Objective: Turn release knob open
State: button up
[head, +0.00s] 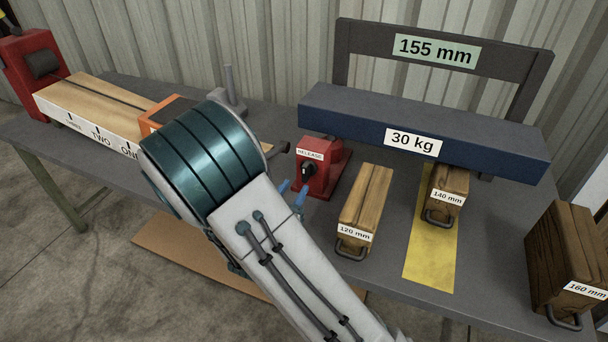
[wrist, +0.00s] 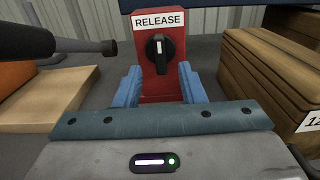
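The release knob (head: 306,170) is a black rotary knob with a white pointer mark on the front of a red box (head: 328,178) labelled RELEASE. In the wrist view the knob (wrist: 159,46) is ahead and its white mark looks close to vertical. My gripper (wrist: 158,84) has two blue fingers set wide apart, with nothing between them but the view of the red box (wrist: 146,88). The fingers point toward the box, below the knob in the picture. In the head view the blue fingertips (head: 292,188) are just left of the box, and my arm hides the rest of the gripper.
A blue 30 kg beam (head: 470,150) lies behind, under a frame marked 155 mm (head: 365,50). Wooden blocks marked 120 mm (head: 367,205), 140 mm (head: 450,185) and 160 mm (head: 570,250) stand right of the box. A yellow strip (head: 430,255) runs between them. A dark rod (wrist: 30,42) is at left.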

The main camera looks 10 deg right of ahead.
aim_at(304, 174)
jog(key=x, duration=0.6)
jog(key=shift+w+d, duration=0.2)
grip_shut()
jog(key=shift+d, duration=0.15)
